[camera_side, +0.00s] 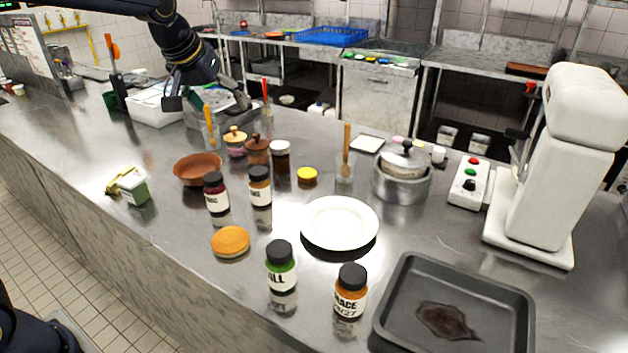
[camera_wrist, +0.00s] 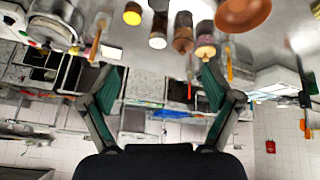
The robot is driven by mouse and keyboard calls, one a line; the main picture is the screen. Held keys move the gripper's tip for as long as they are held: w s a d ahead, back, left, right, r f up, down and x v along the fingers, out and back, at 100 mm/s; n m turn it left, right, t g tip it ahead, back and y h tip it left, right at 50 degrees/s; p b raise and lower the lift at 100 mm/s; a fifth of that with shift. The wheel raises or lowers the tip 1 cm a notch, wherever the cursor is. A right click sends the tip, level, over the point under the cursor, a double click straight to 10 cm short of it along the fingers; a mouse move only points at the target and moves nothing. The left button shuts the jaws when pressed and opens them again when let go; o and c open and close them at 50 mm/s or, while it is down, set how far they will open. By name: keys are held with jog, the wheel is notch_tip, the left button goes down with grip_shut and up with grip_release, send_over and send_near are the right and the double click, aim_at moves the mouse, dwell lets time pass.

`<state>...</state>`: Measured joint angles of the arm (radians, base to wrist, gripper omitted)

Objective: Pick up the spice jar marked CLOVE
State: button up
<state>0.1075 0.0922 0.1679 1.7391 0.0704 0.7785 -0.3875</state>
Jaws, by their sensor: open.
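Several labelled spice jars with black lids stand on the steel counter in the side view. A dark red jar (camera_side: 217,198) and a brown-orange jar (camera_side: 260,191) stand side by side, their labels too small to read. A green jar (camera_side: 281,272) shows "ILL" and an orange jar (camera_side: 350,294) shows "MACE". A dark brown jar (camera_side: 280,160) stands farther back, with no readable name. I cannot tell which jar is CLOVE. My gripper (camera_side: 205,92) is high at the back left, away from the labelled jars. In the wrist view my gripper (camera_wrist: 160,76) is open and empty.
A white plate (camera_side: 340,222) and dark tray (camera_side: 455,310) lie near the front jars. A terracotta bowl (camera_side: 197,168), wooden pepper mill (camera_side: 257,150), yellow lid (camera_side: 307,175) and bun (camera_side: 230,241) stand around the others. A pot (camera_side: 402,182) and white mixer (camera_side: 560,160) are at right.

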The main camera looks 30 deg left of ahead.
jog(key=w+f+g, duration=0.1)
jog(key=w+f, duration=0.3)
jog(key=f, duration=0.2)
jog(key=g, duration=0.1)
send_near(256, 171)
jog(key=shift+y, duration=0.3)
jog(key=x, duration=0.7)
jog(key=shift+d+f, duration=0.25)
jog(key=shift+d, duration=0.1)
jog(key=shift+d+x, duration=0.1)
jog(key=shift+x, duration=1.5)
jog(key=shift+d+x, duration=0.15)
jog(key=shift+x, duration=1.45)
jog(key=c, duration=1.4)
jog(key=shift+c, duration=0.2)
